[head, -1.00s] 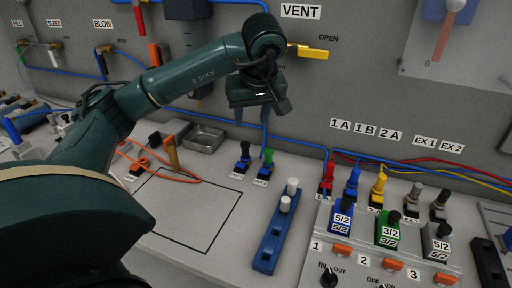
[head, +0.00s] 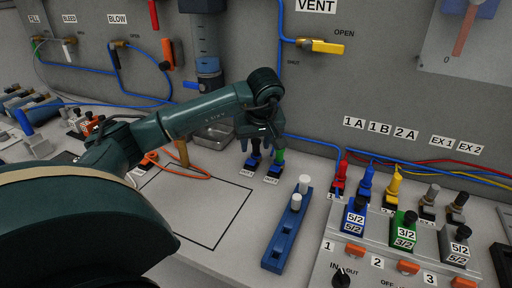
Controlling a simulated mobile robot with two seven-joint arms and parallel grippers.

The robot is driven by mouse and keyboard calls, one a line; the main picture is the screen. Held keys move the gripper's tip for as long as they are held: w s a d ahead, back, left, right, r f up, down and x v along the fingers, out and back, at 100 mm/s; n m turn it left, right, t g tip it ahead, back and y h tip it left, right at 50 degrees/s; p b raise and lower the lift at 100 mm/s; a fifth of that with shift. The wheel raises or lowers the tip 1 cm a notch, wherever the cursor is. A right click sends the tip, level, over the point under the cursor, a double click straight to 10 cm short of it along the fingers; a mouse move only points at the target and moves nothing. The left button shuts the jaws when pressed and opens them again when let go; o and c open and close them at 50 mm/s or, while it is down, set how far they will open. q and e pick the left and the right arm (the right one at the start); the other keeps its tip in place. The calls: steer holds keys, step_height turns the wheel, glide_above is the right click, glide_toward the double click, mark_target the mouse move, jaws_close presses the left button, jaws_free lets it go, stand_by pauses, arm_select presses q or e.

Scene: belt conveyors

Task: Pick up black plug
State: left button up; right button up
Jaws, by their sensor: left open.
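My left gripper (head: 266,148) is open and points down over two small upright plugs in labelled sockets on the grey bench. Two dark grey plugs, one under EX 1 (head: 429,195) and one under EX 2 (head: 457,203), stand at the right. My right gripper is not in view.
A blue holder (head: 274,250) with white plugs stands right of my gripper. A metal tray (head: 212,137) and orange cable (head: 190,177) lie to the left. A valve panel (head: 318,270) is at the right.

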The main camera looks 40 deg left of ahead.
arm_select(q)
steer(key=shift+c, duration=0.5)
jaws_close()
